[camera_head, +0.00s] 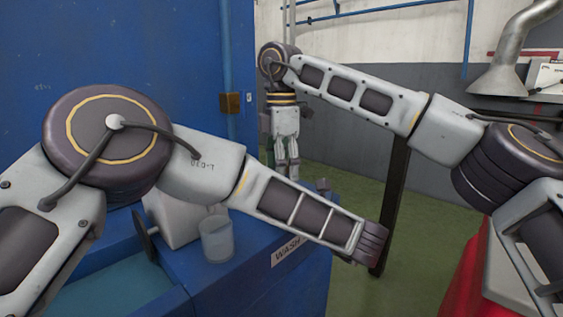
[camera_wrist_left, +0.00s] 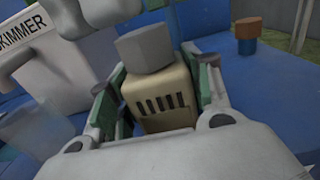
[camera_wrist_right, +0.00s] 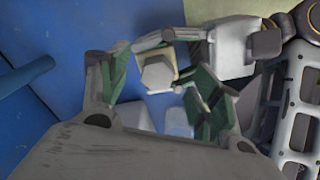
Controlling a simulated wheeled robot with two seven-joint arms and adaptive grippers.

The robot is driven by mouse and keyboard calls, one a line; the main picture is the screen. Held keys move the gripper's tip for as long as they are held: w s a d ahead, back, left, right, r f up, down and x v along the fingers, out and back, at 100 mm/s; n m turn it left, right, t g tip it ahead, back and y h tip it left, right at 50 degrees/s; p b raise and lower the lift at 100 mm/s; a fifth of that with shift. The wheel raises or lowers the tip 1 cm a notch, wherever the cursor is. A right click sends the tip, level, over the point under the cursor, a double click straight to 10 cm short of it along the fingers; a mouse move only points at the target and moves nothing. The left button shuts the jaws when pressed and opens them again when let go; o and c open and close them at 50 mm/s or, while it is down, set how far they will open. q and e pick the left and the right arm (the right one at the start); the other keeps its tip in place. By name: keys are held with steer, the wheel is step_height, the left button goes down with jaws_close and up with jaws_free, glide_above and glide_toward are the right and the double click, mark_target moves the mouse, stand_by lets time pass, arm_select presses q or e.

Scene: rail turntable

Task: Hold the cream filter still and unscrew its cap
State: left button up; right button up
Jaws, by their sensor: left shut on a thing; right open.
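In the left wrist view the cream filter (camera_wrist_left: 165,112), a blocky body with dark slots, sits between the green-padded fingers of my left gripper (camera_wrist_left: 160,100), which is shut on it. The faceted grey cap (camera_wrist_left: 146,48) is on the filter's end. In the right wrist view my right gripper (camera_wrist_right: 158,95) is open and empty, its fingers apart on either side of the grey cap (camera_wrist_right: 157,74), not visibly touching it. Cream sides of the filter (camera_wrist_right: 172,53) show behind the cap. In the head view my right gripper (camera_head: 285,160) points down; my left gripper and the filter are hidden there.
A white box marked SKIMMER (camera_wrist_left: 45,65) stands close to the filter. A clear cup (camera_head: 217,240) stands on the blue bench (camera_head: 185,262) with a WASH label (camera_head: 287,250). A brown-topped peg (camera_wrist_left: 246,30) is at the right. A blue wall panel (camera_head: 150,60) rises behind.

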steer(key=shift+f, duration=1.15)
steer(key=c, duration=1.3)
steer(key=shift+w+a+n, duration=0.15)
steer(key=shift+n, duration=2.15)
steer(key=shift+w+n, duration=0.1)
steer(key=shift+n, duration=0.6)
steer(key=shift+a+n, duration=0.2)
steer(key=shift+n, duration=1.6)
steer(key=shift+w+a+n, duration=0.1)
steer(key=shift+n, duration=1.1)
